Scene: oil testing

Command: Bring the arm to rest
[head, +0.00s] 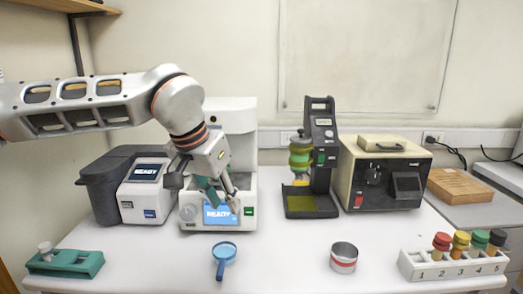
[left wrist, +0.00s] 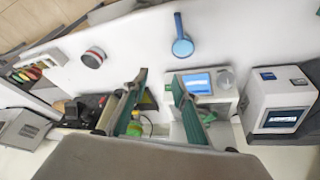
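My left arm (head: 75,105) reaches in from the left in the head view, bent down at the wrist. My left gripper (head: 226,206) hangs in front of the white analyser with the lit READY screen (head: 221,214). In the left wrist view, its two green-lined fingers (left wrist: 160,79) stand apart with nothing between them. The analyser's screen (left wrist: 197,83) shows just beyond the right finger there. My right arm and gripper are in neither view.
A blue magnifier (head: 225,255) and a red-banded tin (head: 344,257) lie at the table front. A green holder (head: 64,264) is front left, a numbered rack (head: 453,265) with capped bottles front right. A grey device (head: 145,190), black stand (head: 320,160) and beige box (head: 385,170) stand behind.

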